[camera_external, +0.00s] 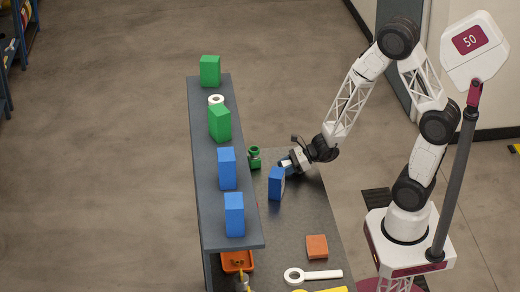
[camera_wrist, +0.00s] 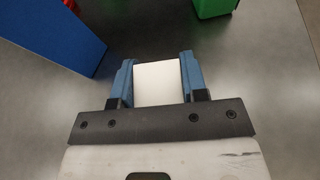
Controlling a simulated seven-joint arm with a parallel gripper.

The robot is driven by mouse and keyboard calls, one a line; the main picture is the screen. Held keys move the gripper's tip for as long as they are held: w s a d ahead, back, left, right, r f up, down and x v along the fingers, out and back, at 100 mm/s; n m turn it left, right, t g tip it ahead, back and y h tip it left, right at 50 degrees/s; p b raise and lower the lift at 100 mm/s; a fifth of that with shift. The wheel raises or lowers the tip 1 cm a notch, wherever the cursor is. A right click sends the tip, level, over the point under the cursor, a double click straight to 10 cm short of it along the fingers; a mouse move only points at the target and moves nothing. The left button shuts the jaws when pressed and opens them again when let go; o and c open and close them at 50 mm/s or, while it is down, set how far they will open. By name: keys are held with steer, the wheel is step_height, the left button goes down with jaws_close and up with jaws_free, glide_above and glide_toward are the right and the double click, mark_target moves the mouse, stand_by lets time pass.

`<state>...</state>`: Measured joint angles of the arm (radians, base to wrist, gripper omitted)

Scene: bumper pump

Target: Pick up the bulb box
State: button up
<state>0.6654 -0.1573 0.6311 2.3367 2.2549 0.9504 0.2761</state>
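A small plain white box (camera_wrist: 158,84), which I take to be the bulb box though no label shows, sits between the blue fingers of my gripper (camera_wrist: 158,80) in the wrist view. The fingers lie against its left and right sides. In the external view my gripper (camera_external: 287,164) is low at the far part of the counter, just behind a standing blue box, and the white box is too small there to make out clearly. I cannot tell whether it touches the counter.
A blue box (camera_external: 276,184) stands close to my gripper; it also shows in the wrist view (camera_wrist: 50,32). A green object (camera_external: 254,158) stands left of it, by the raised shelf (camera_external: 250,240) bearing green and blue boxes. An orange box (camera_external: 317,246) and white ring-ended tool (camera_external: 318,274) lie nearer.

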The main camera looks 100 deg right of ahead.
mark_target(285, 164)
steer(key=shift+c, duration=0.8)
steer(key=shift+r, duration=0.1)
steer(key=shift+r, duration=4.9)
